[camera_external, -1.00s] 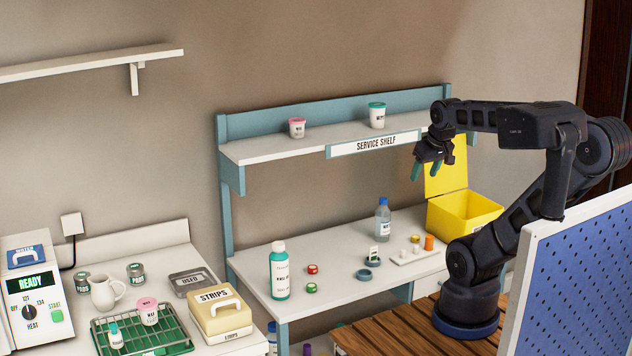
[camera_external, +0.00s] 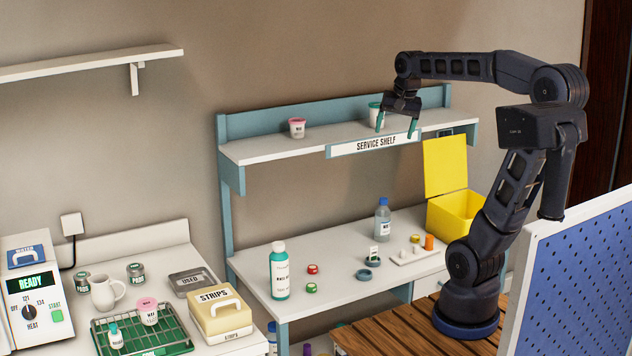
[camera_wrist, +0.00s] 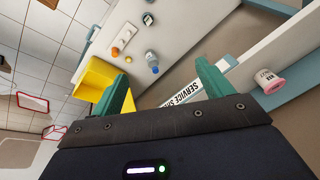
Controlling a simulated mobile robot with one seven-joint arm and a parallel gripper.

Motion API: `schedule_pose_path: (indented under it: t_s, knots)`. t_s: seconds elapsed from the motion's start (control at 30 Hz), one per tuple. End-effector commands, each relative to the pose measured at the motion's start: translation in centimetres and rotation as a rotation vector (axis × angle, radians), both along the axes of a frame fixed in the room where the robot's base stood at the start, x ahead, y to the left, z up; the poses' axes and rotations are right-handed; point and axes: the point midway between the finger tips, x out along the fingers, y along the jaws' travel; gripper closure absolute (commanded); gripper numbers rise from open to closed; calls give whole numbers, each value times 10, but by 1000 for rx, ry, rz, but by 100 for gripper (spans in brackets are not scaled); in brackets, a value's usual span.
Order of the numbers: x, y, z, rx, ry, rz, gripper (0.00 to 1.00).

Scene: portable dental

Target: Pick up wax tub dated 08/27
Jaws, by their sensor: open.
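A small white tub with a pink lid (camera_external: 297,129) stands on the service shelf. It also shows at the right of the wrist view (camera_wrist: 267,79). Another pink-lidded tub (camera_external: 147,311) sits on the wire rack at lower left. The dates on the tubs are too small to read.
The service shelf sign (camera_external: 376,144) runs along the shelf front. Below, the white table holds a teal bottle (camera_external: 279,270), a blue-capped bottle (camera_external: 382,220) and a yellow open box (camera_external: 460,213).

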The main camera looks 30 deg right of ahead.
Motion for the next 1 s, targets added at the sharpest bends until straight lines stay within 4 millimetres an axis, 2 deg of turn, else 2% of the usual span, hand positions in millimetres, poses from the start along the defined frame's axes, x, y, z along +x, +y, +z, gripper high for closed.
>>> schedule_pose_path:
  t_s: [0.03,0.23,0.5,0.73,1.0]
  knots:
    - [16,4,7,16,15,-47,21]
    - [74,18,32,79,74,-271,21]
    - [152,44,52,137,150,-578,21]
    - [217,73,58,164,206,-842,21]
    - [288,113,51,171,250,-1152,21]
